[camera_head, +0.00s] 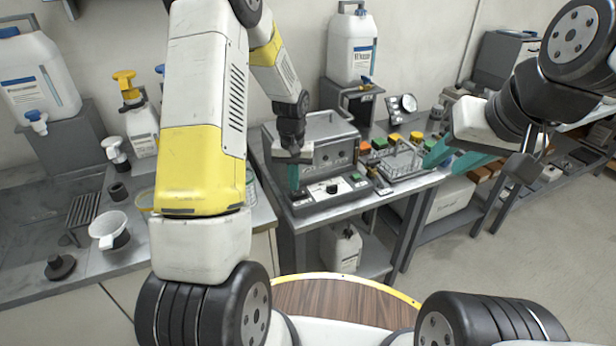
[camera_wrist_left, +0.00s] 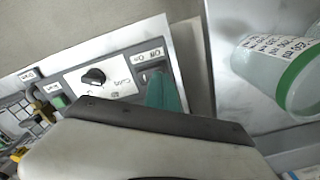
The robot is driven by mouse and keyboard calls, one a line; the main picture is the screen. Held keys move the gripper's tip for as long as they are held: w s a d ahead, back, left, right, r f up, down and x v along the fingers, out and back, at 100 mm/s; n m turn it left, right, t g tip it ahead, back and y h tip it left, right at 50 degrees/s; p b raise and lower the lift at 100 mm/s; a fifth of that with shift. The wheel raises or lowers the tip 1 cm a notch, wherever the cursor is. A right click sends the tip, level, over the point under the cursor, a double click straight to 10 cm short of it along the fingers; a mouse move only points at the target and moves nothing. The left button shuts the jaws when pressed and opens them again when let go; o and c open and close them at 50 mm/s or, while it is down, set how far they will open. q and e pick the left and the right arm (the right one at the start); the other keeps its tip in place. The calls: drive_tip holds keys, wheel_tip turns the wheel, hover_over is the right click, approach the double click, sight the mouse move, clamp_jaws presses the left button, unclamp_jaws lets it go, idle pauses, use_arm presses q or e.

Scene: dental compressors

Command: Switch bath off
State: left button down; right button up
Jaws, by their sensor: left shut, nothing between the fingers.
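The bath is a grey metal box (camera_head: 330,135) with a lid handle, on the table at the back. Its light control panel (camera_head: 335,190) faces the front and carries a black knob; in the left wrist view the panel appears upside down, with the knob (camera_wrist_left: 94,77) and On and Off marks (camera_wrist_left: 150,55). My left gripper (camera_head: 293,178) is shut and empty, its teal fingertips (camera_wrist_left: 162,92) at the panel's left end, beside the On/Off marks. The fingers partly hide the switch there; its position and any contact cannot be told. My right gripper (camera_head: 455,158) is open, fingers apart, in front of the table's right part.
A wire rack (camera_head: 402,162) and several colored-capped items stand right of the bath. A white canister (camera_head: 352,48) stands behind it. A beaker with a green band (camera_wrist_left: 288,70) is near the gripper in the wrist view. A sink counter (camera_head: 50,285) lies left.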

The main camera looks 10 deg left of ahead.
use_arm(q)
drive_tip(key=shift+f, duration=0.95)
idle(0.6)
drive_tip(key=shift+r, duration=3.5)
wheel_tip(320, 180, up, 10)
drive_tip(key=t, duration=0.2)
hover_over(294, 193)
drive_tip(key=s, duration=0.5)
drive_tip(key=s+d+r+t+h, duration=0.1)
drive_tip(key=s+r+t, duration=0.1)
drive_tip(key=s+r, duration=0.4)
drive_tip(key=s+d+r+m+t+h, duration=0.1)
drive_tip(key=s+r, duration=0.5)
drive_tip(key=s, duration=0.7)
drive_tip(key=shift+s+d+r+t, duration=0.15)
drive_tip(key=shift+s+r+t, duration=0.05)
drive_tip(key=shift+t, duration=0.4)
drive_tip(key=shift+m, duration=0.3)
